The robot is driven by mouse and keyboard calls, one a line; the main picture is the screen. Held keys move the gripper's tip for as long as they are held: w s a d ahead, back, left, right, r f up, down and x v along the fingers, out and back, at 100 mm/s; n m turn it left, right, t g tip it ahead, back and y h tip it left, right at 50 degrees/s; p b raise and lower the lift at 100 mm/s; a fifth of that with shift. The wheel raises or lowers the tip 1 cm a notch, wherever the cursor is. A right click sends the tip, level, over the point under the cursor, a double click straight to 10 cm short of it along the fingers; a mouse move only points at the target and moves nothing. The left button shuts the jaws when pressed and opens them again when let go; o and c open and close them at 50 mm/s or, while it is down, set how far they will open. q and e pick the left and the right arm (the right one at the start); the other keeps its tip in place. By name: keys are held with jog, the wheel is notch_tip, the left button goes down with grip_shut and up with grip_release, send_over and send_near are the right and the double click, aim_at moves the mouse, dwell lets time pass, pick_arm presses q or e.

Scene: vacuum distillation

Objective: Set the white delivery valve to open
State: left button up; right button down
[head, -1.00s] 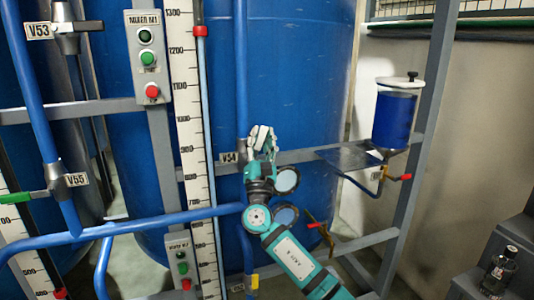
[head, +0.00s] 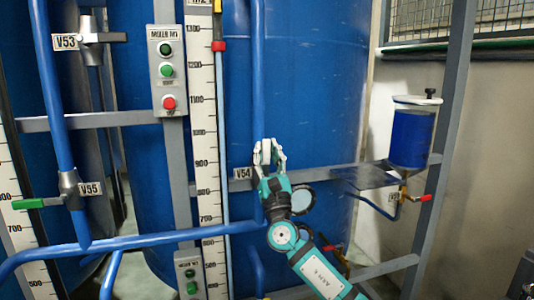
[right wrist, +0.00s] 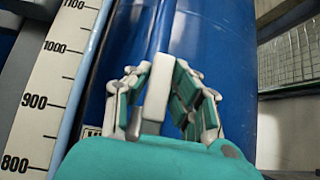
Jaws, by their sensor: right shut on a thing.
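The white valve handle (right wrist: 158,88) shows in the right wrist view as a pale lever between the fingers, pointing up roughly along a blue vertical pipe (right wrist: 160,25). In the head view the valve is beside the V54 label (head: 242,173), with its body mostly hidden by my gripper. My right gripper (head: 268,152) comes up from below and is shut on the handle; the wrist view also shows its fingers (right wrist: 161,100) on both sides of it. My left gripper is not in view.
Valve V53 (head: 89,38) and green-handled V55 (head: 68,187) sit on pipes at left. A mixer button panel (head: 166,70) and white scale (head: 203,110) stand left of my gripper. A small blue vessel (head: 411,138) with a red-handled valve (head: 426,198) is at right.

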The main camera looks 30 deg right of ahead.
jog(key=shift+w+a+f, duration=0.1)
jog(key=shift+f, duration=0.15)
jog(key=c, duration=1.2)
grip_release()
jog(key=shift+r, duration=0.15)
jog(key=shift+o, duration=0.2)
jog(key=v, duration=1.2)
